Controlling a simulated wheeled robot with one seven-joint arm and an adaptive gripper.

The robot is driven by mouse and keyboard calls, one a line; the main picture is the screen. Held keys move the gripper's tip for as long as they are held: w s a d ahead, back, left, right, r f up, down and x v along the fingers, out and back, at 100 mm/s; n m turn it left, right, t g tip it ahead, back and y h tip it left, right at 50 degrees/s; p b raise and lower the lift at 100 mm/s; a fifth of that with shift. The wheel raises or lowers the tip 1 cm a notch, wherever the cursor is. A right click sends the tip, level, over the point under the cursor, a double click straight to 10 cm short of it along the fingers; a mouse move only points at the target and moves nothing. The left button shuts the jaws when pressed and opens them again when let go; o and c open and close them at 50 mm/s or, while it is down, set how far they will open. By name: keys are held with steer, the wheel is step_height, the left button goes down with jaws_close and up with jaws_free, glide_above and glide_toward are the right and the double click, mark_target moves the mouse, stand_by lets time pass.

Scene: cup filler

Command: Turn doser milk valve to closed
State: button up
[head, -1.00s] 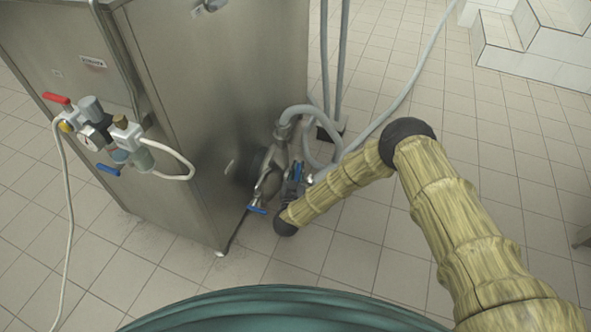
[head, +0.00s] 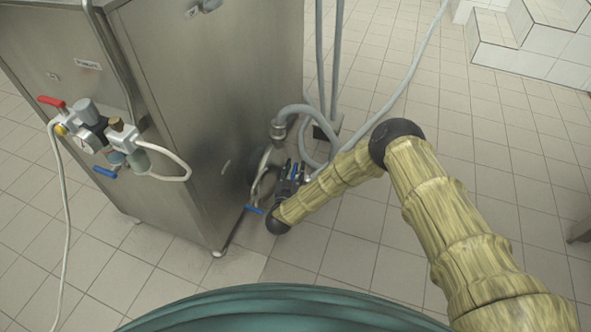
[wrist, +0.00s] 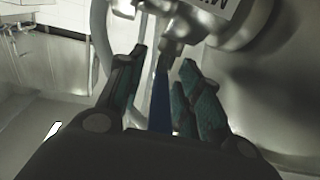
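The metal valve and pipe fitting on the side of the steel machine has a grey hose joined to its top (head: 277,128). My gripper (head: 291,168) is right beside this pipework. In the wrist view my gripper (wrist: 165,80) is open, its dark green-padded fingers on either side of a blue valve lever (wrist: 160,101). The lever hangs from a metal fitting (wrist: 178,32) and stands lengthwise between the fingers, with a gap visible on the left. Its lower end is hidden by the gripper body. Another blue handle (head: 254,210) shows lower left of my gripper.
The steel machine (head: 190,120) stands close on the left. Its front carries a regulator with red (head: 51,101) and blue (head: 105,172) handles. Grey hoses (head: 400,100) run behind my arm.

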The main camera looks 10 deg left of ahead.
steer(key=shift+s, duration=0.15)
steer(key=s, duration=1.1)
steer(key=shift+s+a, duration=0.4)
